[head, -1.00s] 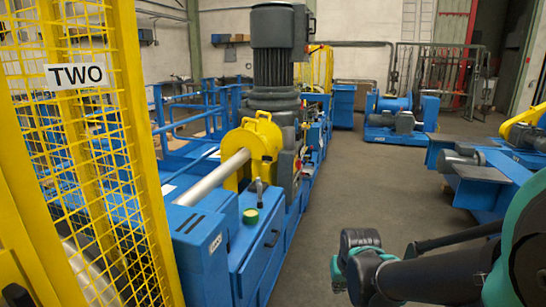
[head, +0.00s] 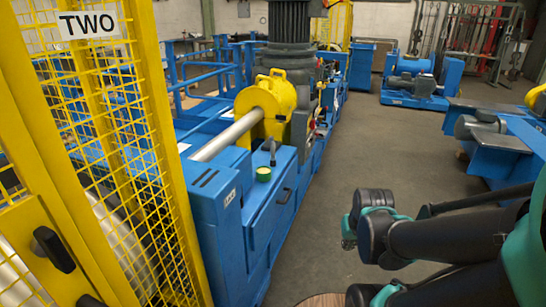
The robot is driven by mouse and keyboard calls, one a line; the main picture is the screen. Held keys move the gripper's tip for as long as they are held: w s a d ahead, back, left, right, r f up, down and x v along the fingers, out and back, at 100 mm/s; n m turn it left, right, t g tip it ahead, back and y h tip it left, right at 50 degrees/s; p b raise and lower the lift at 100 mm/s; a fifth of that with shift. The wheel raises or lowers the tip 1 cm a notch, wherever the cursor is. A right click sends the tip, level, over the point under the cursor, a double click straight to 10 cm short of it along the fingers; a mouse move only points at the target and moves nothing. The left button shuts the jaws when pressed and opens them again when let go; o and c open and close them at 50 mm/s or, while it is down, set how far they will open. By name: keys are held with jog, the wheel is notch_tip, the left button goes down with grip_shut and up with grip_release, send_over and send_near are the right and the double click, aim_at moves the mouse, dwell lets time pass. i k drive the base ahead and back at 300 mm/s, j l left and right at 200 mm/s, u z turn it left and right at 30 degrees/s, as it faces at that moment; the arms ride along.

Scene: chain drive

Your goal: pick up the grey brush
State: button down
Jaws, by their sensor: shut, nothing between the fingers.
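A small dark grey upright item (head: 272,151) stands on top of the blue cabinet (head: 262,205) in the middle of the head view. It may be the grey brush, but it is too small to tell its form. My arm with dark links and teal joints reaches in from the lower right, well to the right of the cabinet with floor between. My gripper's fingers do not show.
A yellow mesh guard marked TWO (head: 88,24) fills the left. A blue machine with a yellow housing (head: 272,92) and a steel shaft (head: 228,137) adjoins the cabinet. Open grey floor (head: 395,150) lies to its right. A brown rounded surface (head: 322,300) shows at the bottom edge.

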aim_at(272, 163)
jog(key=i+l+u, duration=0.1)
jog(key=u, duration=0.3)
jog(key=i+l+u, duration=0.15)
jog(key=u, duration=0.2)
jog(key=i+l+u, duration=0.1)
jog(key=i+l, duration=0.15)
jog(key=i+l+u, duration=0.15)
jog(key=l, duration=0.3)
jog(key=i+l+u, duration=0.1)
jog(key=i+l, duration=0.2)
jog(key=i+l+u, duration=0.1)
jog(key=l, duration=0.35)
jog(key=i+l, duration=0.35)
jog(key=l, duration=0.25)
